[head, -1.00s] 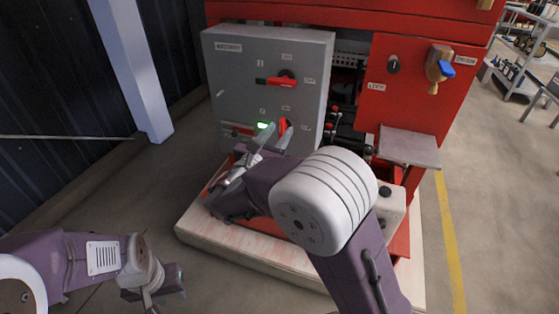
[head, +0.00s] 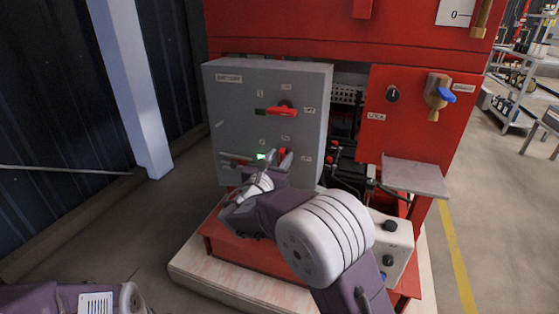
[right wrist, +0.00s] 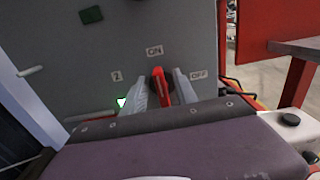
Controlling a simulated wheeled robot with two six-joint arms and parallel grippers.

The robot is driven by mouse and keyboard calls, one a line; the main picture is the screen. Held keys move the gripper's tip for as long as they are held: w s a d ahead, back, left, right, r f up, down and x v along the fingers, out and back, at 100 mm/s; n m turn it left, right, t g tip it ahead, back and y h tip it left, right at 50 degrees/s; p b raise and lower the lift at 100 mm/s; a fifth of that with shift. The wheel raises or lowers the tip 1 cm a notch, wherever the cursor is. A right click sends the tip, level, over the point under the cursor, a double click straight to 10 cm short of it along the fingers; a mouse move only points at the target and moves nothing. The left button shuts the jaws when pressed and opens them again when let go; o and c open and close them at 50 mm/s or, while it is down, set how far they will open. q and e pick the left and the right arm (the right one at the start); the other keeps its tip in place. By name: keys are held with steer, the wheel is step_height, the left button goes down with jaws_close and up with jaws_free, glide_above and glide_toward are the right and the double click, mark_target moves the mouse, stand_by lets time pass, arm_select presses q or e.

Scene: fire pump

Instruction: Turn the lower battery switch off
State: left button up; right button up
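The grey battery box (head: 225,125) is on the red pump unit. Its lower switch (head: 284,155) has a red handle, also in the right wrist view (right wrist: 160,88). There the handle stands roughly upright under the ON label (right wrist: 154,50); the OFF label (right wrist: 197,75) is to the right. A green light (right wrist: 122,102) glows at the lower left. My right gripper (head: 271,161) is open in front of the switch, its grey fingers on both sides of the handle in the right wrist view (right wrist: 163,80). Firm contact cannot be told. My left gripper is out of frame.
The upper switch (head: 283,111) has a red handle lying sideways, beside an unlit green lamp. A red panel (head: 410,120) with a blue-handled valve (head: 446,96) and a grey shelf (head: 415,178) stands to the right. A pale post (head: 130,90) is at left.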

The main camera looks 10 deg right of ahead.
jaws_close()
steer(key=shift+s+f+m+b, duration=0.1)
steer(key=shift+f+m+b, duration=0.1)
steer(key=shift+m+b, duration=0.45)
steer(key=shift+s+d+f+m+b, duration=0.15)
steer(key=shift+d+f+m+b, duration=0.15)
steer(key=shift+m+b, duration=2.85)
steer(key=shift+s+d+f+m+b, duration=0.25)
steer(key=shift+m+b, duration=2.15)
steer(key=shift+b, duration=1.4)
steer(key=shift+s+d+f+m+b, duration=0.1)
steer(key=shift+d+f+m+b, duration=0.2)
steer(key=shift+m+b, duration=2.85)
steer(key=shift+a+n+b, duration=0.1)
steer(key=shift+n+b, duration=0.15)
steer(key=shift+b, duration=0.2)
jaws_free()
